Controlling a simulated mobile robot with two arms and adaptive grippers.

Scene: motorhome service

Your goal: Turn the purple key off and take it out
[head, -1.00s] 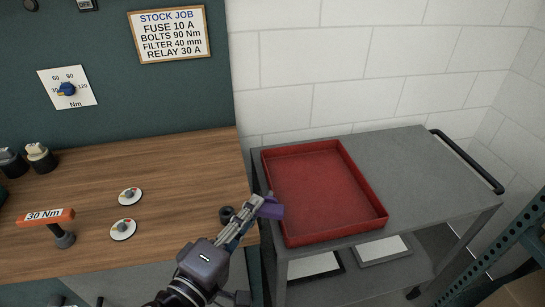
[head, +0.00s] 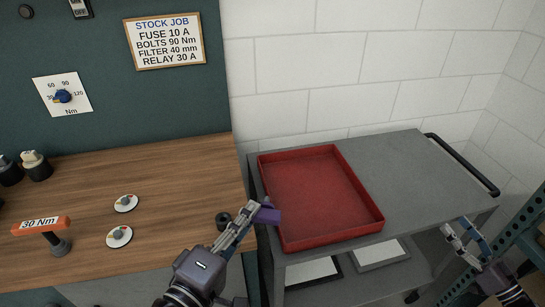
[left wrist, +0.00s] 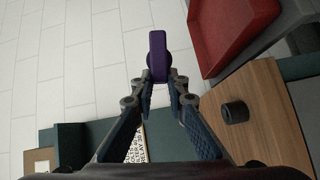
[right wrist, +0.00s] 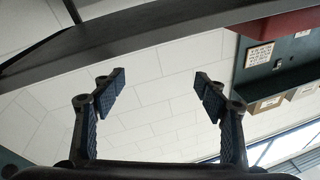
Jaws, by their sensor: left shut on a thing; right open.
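The purple key (head: 268,213) is in the fingertips of my left gripper (head: 253,211), beside the near left corner of the red tray. In the left wrist view the purple key (left wrist: 157,52) sticks out past the shut fingertips, clear of any lock. The fingertips cover its lower end. My right gripper (head: 463,232) is at the right of the head view, near the cart's right side. It is open and empty in the right wrist view (right wrist: 160,82).
A red tray (head: 375,217) lies on the grey cart (head: 405,165). The wooden bench (head: 150,165) holds round discs (head: 125,203), a small black cylinder (head: 223,220) and a 30 Nm tool (head: 42,226). A blue dial (head: 63,96) is on the wall panel. A teal rack (head: 530,220) stands at right.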

